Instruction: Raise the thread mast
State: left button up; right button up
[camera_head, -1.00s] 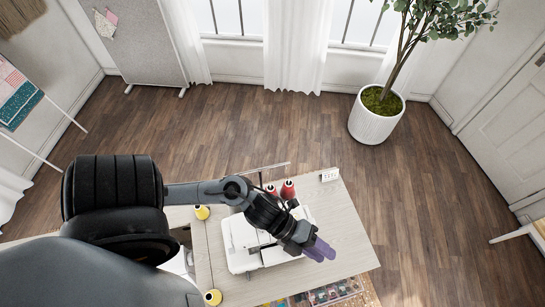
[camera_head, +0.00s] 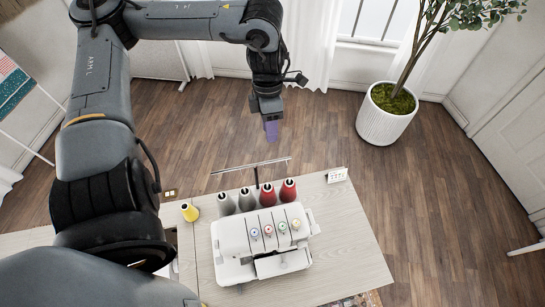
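The thread mast (camera_head: 250,166) is a thin bar on a short dark post, standing behind the white sewing machine (camera_head: 265,240) on the table. The bar runs slightly aslant, a little above the grey and red thread cones. My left gripper (camera_head: 271,131) hangs fingers down in the head view, beyond the bar on its far side and apart from it. Its purple fingers overlap into one block, so their gap is hidden. I see nothing between them. My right gripper is out of view.
Two grey cones (camera_head: 237,201) and two red cones (camera_head: 278,193) stand behind the machine. A yellow spool (camera_head: 189,212) is at the left and a small white block (camera_head: 336,175) at the back right of the table (camera_head: 345,235). A potted plant (camera_head: 386,115) stands on the floor.

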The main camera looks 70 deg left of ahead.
pick_arm(q)
jog(key=x, duration=1)
jog(key=shift+w+f+b, duration=0.25)
jog(key=shift+f+b, duration=0.05)
jog(key=shift+a, duration=0.15)
jog(key=shift+c, duration=0.2)
grip_shut()
dwell(1.0)
